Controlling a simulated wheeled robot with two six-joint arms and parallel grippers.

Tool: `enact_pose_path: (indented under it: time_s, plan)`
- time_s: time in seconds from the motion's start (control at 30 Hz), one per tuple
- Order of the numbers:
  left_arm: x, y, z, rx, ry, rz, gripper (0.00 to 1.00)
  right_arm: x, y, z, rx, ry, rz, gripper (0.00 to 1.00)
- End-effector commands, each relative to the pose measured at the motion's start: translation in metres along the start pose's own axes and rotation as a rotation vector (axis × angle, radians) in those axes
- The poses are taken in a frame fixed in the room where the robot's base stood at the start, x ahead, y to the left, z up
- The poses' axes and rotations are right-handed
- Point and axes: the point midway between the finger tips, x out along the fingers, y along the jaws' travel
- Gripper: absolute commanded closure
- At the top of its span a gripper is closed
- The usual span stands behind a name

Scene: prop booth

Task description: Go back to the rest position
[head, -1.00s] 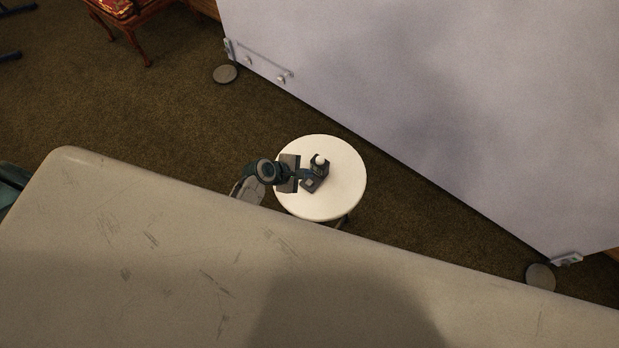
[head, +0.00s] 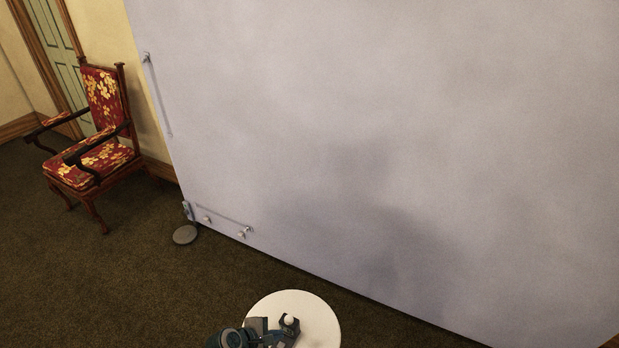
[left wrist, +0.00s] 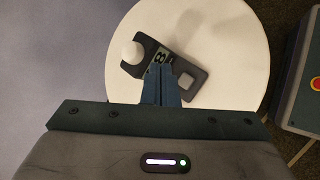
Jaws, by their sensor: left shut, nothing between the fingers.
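My left gripper (head: 277,337) is low in the head view, over a white round stool top (head: 315,308). In the left wrist view its teal fingers (left wrist: 161,84) are shut together with nothing between them. A small dark block (left wrist: 192,77) with a white ball (left wrist: 131,54) and a light square button lies on the stool top. The fingers hide part of the block and of the marking on it. I cannot tell whether the fingertips touch it. The white ball also shows in the head view (head: 290,320). My right gripper is not in view.
A large pale grey panel (head: 380,150) stands behind the stool, with a round dark foot (head: 185,234) at its left corner. A red floral armchair (head: 95,150) stands at the left. Brown carpet (head: 110,290) lies open left of the stool.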

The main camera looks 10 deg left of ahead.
Motion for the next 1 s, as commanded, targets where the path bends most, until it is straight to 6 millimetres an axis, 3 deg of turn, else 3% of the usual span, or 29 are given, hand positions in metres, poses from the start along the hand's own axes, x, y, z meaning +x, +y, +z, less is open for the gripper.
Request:
enact_pose_path:
  time_s: [0.13,0.27,0.6,0.8,1.0]
  plan:
    - [-0.007,-0.002,0.001,0.056,0.006,-0.011,1.0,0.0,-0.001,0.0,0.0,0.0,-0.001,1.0]
    - [-0.037,-0.012,0.007,0.285,0.033,-0.063,1.0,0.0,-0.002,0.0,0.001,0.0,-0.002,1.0]
    - [-0.183,-0.045,0.025,1.158,0.169,-0.365,1.0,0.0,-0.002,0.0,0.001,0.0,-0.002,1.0]
    - [-0.242,-0.051,0.033,1.413,0.214,-0.502,1.0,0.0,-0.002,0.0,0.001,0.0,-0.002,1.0]
    - [-0.287,-0.055,0.04,1.571,0.242,-0.609,1.0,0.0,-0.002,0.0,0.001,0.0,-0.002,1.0]
